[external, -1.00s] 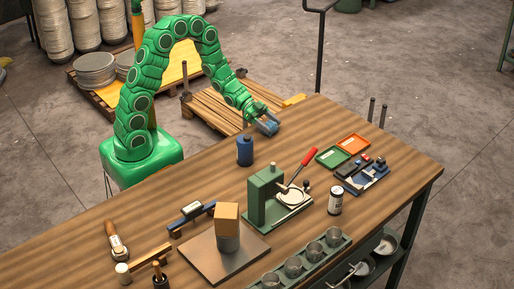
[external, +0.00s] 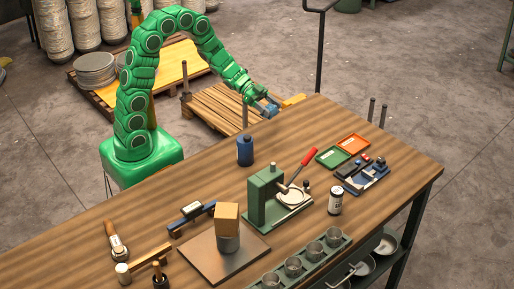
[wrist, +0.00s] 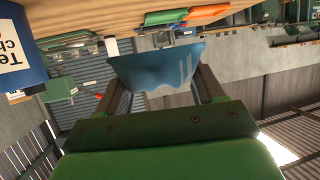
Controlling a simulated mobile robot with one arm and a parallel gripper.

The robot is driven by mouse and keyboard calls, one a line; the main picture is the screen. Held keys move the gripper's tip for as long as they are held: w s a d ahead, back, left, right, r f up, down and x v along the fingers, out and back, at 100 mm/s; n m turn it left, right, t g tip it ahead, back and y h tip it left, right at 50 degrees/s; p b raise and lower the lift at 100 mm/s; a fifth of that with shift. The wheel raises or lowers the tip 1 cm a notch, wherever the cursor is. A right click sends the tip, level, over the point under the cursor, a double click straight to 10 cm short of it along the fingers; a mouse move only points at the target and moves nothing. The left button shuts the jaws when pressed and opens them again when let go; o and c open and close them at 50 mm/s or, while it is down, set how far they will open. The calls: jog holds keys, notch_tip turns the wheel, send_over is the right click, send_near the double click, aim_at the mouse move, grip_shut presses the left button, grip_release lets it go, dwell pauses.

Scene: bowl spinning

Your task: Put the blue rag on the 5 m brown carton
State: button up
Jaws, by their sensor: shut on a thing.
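The blue rag (wrist: 156,68) is pinched between the fingers of my gripper (wrist: 160,84) in the wrist view, spread wide beyond the fingertips. In the external view my gripper (external: 267,108) holds the rag (external: 271,110), seen small, at the far edge of the workbench, apparently above the top. Any print on the carton is too small to read. The carton is not recognisable in the wrist view.
A dark blue bottle (external: 245,152) stands near my gripper; a blue labelled container (wrist: 22,50) shows at the wrist view's left. A green press (external: 268,197) with a red lever stands right of the carton. Green and orange trays (external: 352,145) lie farther right.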

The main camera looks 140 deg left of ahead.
jog(key=w+d+r+m+h, duration=0.3)
jog(key=w+d+r, duration=0.3)
jog(key=w+d, duration=0.45)
jog(key=w+d+r+m+h, duration=0.35)
jog(key=w+d+r, duration=0.25)
jog(key=w+d, duration=0.45)
jog(key=w+d+r+m+g+h, duration=0.1)
jog(key=d+r+m+h, duration=0.15)
jog(key=d, duration=0.75)
jog(key=w+d+r+m+g+h, duration=0.15)
jog(key=d+r, duration=0.25)
jog(key=d, duration=0.7)
jog(key=w+d+r+m+g+h, duration=0.1)
jog(key=d+r+h, duration=0.15)
jog(key=d, duration=0.75)
send_over(225, 213)
jog(key=s, duration=0.2)
jog(key=shift+y, duration=0.3)
jog(key=f, duration=0.7)
jog(key=shift+w+f, duration=0.25)
jog(key=shift+f, duration=0.15)
jog(key=shift+w+f+g, duration=0.25)
jog(key=shift+w+f, duration=0.55)
jog(key=shift+f, duration=1.5)
jog(key=shift+f, duration=0.1)
